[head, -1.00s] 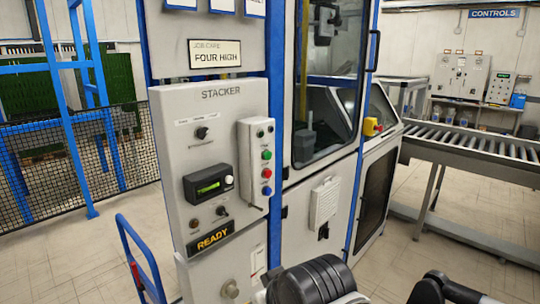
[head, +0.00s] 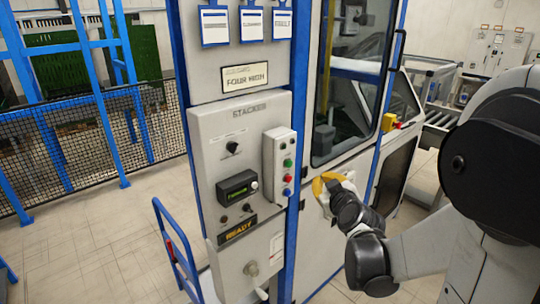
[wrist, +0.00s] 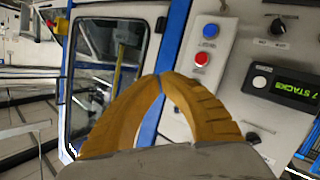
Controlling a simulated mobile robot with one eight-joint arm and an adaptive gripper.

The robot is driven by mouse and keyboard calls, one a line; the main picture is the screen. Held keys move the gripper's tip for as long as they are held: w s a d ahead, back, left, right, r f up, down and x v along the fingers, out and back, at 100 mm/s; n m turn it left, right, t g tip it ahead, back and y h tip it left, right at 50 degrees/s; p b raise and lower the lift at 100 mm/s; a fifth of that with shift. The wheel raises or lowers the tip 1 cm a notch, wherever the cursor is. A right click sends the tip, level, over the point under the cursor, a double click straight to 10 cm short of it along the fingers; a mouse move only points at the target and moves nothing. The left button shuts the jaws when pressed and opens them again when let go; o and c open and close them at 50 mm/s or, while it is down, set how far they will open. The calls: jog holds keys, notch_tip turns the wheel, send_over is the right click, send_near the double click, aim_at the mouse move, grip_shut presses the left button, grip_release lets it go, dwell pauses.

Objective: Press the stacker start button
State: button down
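The stacker panel (head: 212,160) is a pale grey cabinet face. On its right edge is a narrow button box (head: 270,146) with a green button (head: 287,163), a red button (head: 287,178) and a blue button (head: 287,193) in a column; their labels are too small to read. My gripper (head: 316,188), with yellow fingers, is right of the box, near the lower buttons, apparently apart from it. In the wrist view, its fingertips (wrist: 164,77) meet with nothing between them. The blue button (wrist: 210,30) and red button (wrist: 201,58) show there; the green one does not.
An amber READY sign (head: 238,229) and a green-lit display (wrist: 295,88) reading "7 STACKS" are on the panel. A blue hand cart (head: 165,240) stands at the panel's lower left. A glazed machine door (head: 345,80) is behind my gripper. A roller conveyor (head: 437,120) is at right.

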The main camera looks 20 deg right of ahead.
aim_at(289, 164)
jog(key=shift+w, duration=0.1)
dwell(0.3)
jog(key=w+a, duration=0.3)
jog(key=w, duration=0.5)
jog(key=shift+w, duration=0.15)
dwell(1.4)
jog(key=shift+w+a+b, duration=0.15)
jog(key=shift+w+b, duration=0.15)
jog(key=shift+b, duration=0.05)
